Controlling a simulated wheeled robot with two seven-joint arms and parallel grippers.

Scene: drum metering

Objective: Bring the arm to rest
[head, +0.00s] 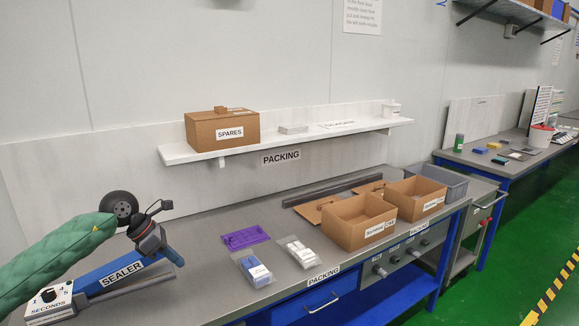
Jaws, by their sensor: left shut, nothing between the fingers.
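My left arm in a green sleeve (62,252) comes in from the left over the packing bench (205,290). My left gripper (174,257), dark with a red band, is shut and empty. It hangs at the far end of the blue sealer (118,272) and overlaps it in the picture; I cannot tell whether they touch. My right gripper is not in view.
A dial box marked SECONDS (50,300) is at the lower left. Open cartons (358,222) stand farther right. A shelf (290,138) holds a SPARES box (222,129).

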